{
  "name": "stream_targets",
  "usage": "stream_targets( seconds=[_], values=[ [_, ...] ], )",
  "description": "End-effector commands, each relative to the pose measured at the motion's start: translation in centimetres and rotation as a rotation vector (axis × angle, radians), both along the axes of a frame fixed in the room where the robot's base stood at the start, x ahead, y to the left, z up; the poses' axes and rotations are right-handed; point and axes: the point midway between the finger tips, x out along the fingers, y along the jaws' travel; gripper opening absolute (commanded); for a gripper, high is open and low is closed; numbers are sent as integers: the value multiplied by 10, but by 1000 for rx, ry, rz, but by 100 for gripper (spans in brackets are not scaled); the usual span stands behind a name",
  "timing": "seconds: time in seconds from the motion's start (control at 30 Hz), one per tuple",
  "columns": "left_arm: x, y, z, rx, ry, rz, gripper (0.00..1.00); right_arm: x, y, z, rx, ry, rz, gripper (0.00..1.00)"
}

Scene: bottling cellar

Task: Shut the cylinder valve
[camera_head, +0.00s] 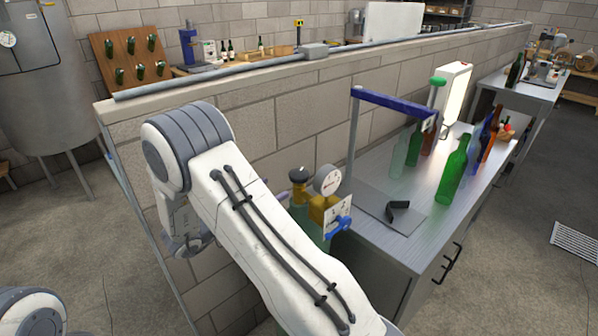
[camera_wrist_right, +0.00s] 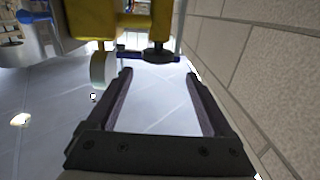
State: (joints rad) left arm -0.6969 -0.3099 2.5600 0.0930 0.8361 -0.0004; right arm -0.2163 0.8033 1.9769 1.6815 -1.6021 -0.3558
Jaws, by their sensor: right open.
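The gas cylinder (camera_head: 311,228) is green and stands left of the counter, partly hidden behind my right arm. On top is a brass-yellow valve with a dark handwheel (camera_head: 298,174), a round white gauge (camera_head: 327,180) and a blue wing knob (camera_head: 338,223). In the right wrist view the handwheel (camera_wrist_right: 160,56) shows edge-on below the yellow body, with the gauge (camera_wrist_right: 103,70) to its left. My right gripper (camera_wrist_right: 157,76) is open and empty. The handwheel lies ahead, roughly between its fingertips, and contact cannot be judged. My left gripper is out of view.
A block wall (camera_head: 260,120) runs close behind the cylinder. The grey counter (camera_head: 400,235) to the right carries a blue-armed stand (camera_head: 390,104), a small black part (camera_head: 397,210), a green bottle (camera_head: 452,172) and other bottles. Open floor lies to the left and right.

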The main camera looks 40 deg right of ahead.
Motion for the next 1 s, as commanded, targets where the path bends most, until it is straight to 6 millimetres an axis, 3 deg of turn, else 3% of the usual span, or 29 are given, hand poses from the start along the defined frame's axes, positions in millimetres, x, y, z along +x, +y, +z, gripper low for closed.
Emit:
stream_targets(
  seconds=[0.6,1.0],
  values=[
    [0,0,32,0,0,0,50,5,-94,3,-11,3,-16,85],
    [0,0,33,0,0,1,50,7,-104,1,-10,2,-12,85]
  ],
)
